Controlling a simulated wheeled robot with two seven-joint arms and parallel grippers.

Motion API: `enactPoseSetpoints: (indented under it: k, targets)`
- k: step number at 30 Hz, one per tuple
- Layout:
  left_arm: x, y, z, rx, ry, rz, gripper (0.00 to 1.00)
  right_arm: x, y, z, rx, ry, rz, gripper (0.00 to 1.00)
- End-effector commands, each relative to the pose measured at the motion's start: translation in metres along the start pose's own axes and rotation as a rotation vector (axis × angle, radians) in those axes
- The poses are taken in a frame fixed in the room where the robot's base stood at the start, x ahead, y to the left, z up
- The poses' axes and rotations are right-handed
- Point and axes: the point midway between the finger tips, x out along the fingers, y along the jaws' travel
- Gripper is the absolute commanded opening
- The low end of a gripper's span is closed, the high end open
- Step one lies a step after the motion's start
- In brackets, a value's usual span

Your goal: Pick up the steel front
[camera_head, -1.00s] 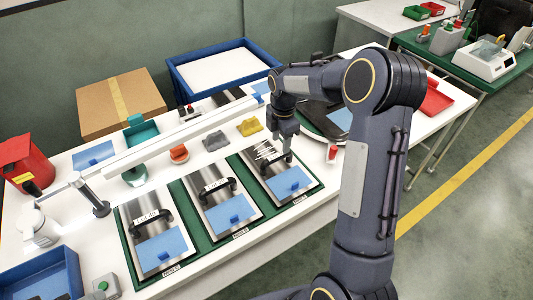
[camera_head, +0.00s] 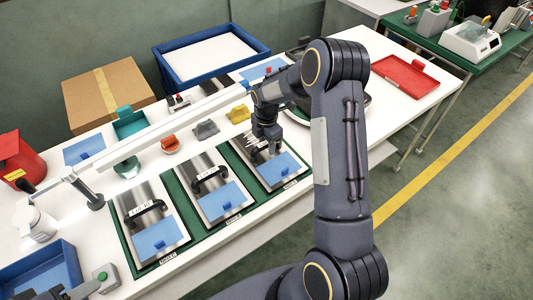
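Three steel fronts lie side by side on a green mat (camera_head: 197,238), each with a blue pad on its lower part. The left steel front (camera_head: 126,193) and the middle steel front (camera_head: 198,172) show black handles and white labels. The right steel front (camera_head: 239,147) is partly covered by my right gripper (camera_head: 274,147), which points down over its upper part, around where the other fronts have their handles. Whether the fingers touch it, and whether they are open or shut, is too small to tell. My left gripper is not in view.
A white table carries a blue bin (camera_head: 167,67) and a cardboard box (camera_head: 108,98) behind. Small grey and yellow blocks (camera_head: 239,114) sit behind the fronts. A long white bar (camera_head: 165,127) spans above the table. A red tray (camera_head: 404,82) lies at the right.

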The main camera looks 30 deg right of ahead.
Motion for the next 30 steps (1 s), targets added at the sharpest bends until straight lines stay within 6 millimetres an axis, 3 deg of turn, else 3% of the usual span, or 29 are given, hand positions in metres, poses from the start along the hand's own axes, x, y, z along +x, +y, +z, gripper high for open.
enactPoseSetpoints:
  k: [2, 9, 25, 30]
  targets:
    - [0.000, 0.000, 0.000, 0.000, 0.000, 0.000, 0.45, 0.000, 0.000, 0.000, 0.000, 0.000, 0.000, 0.32]
    - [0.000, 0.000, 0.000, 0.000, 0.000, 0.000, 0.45, 0.000, 0.000, 0.000, 0.000, 0.000, 0.000, 0.01]
    - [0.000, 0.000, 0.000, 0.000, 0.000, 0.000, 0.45, -0.002, 0.001, 0.000, 0.000, 0.000, 0.002, 0.00]
    - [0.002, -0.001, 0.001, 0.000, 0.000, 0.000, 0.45, -0.011, 0.002, 0.000, 0.000, -0.001, 0.005, 0.00]
